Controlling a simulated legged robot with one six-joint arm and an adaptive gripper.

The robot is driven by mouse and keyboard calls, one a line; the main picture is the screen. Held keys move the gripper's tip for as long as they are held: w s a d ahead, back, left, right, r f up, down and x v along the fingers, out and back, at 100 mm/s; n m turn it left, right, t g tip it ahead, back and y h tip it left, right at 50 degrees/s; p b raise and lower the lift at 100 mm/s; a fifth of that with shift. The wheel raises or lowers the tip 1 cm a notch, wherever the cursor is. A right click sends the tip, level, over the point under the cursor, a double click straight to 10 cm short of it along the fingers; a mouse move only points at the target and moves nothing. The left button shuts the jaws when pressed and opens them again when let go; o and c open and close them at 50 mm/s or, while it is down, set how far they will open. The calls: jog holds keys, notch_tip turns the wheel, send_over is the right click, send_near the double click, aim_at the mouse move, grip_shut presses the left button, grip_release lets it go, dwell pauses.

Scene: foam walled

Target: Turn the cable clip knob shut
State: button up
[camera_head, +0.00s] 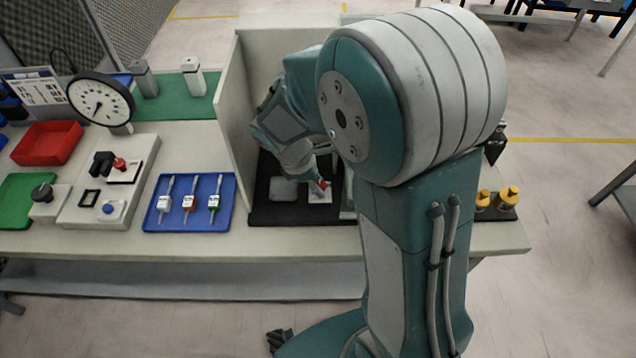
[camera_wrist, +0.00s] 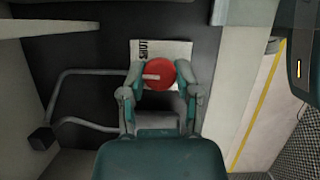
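The cable clip knob is a round red knob (camera_wrist: 159,73) with a pale pointer bar lying roughly crosswise, toward the left in the wrist view. It sits over a white plate (camera_wrist: 183,49) whose printed label reads SHUT, at its upper left. My gripper (camera_wrist: 160,72) has one finger against each side of the knob and looks shut on it. The fingers hide parts of the knob's sides and of the plate. In the head view the red knob (camera_head: 323,184) shows small beside my gripper (camera_head: 319,181), low over the dark base.
A pale partition wall (camera_head: 233,105) stands left of the dark base (camera_head: 262,205). A grey looped tube (camera_wrist: 60,95) lies left of the knob. A blue tray (camera_head: 150,222), gauge (camera_head: 100,99) and red bin (camera_head: 47,144) are further left; yellow bottles (camera_head: 508,198) stand right.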

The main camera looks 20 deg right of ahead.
jog(key=shift+d, duration=0.15)
grip_shut()
jog(key=shift+m, duration=0.3)
jog(key=shift+d+m+g+y, duration=0.1)
jog(key=shift+m+g+y, duration=0.3)
jog(key=shift+m, duration=0.85)
jog(key=shift+d+m+g+y, duration=0.1)
jog(key=shift+m+g, duration=0.5)
jog(key=shift+m, duration=0.65)
jog(key=o, duration=0.9)
grip_release()
jog(key=shift+d, duration=0.1)
jog(key=shift+c, duration=0.2)
